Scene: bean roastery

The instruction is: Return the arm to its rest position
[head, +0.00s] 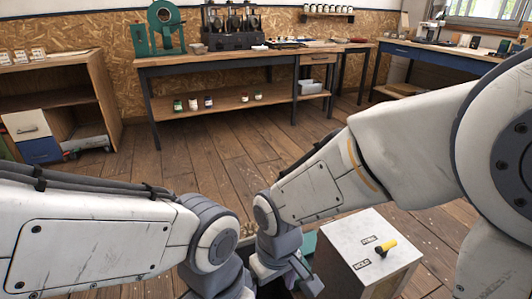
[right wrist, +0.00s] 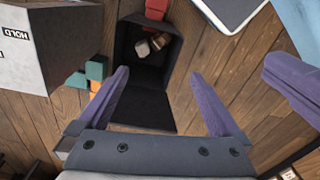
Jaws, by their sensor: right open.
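My right arm reaches in from the right in the head view, bent down, with its wrist end (head: 290,275) low near the bottom middle. In the right wrist view my right gripper (right wrist: 158,78) is open, its two purple fingers well apart with nothing between them touching them. My left arm comes in from the left in the head view, and its wrist (head: 213,245) runs off the bottom edge. A further purple finger-like part at the right of the wrist view looks like my other gripper. Its jaw state cannot be made out.
A white box (head: 395,283) with a yellow lever (head: 386,246) stands beside my right wrist. A dark open bin (right wrist: 150,107) with brown pieces lies beyond my right fingers; teal and orange blocks (right wrist: 96,68) are near it. A workbench (head: 275,55) stands behind clear floor.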

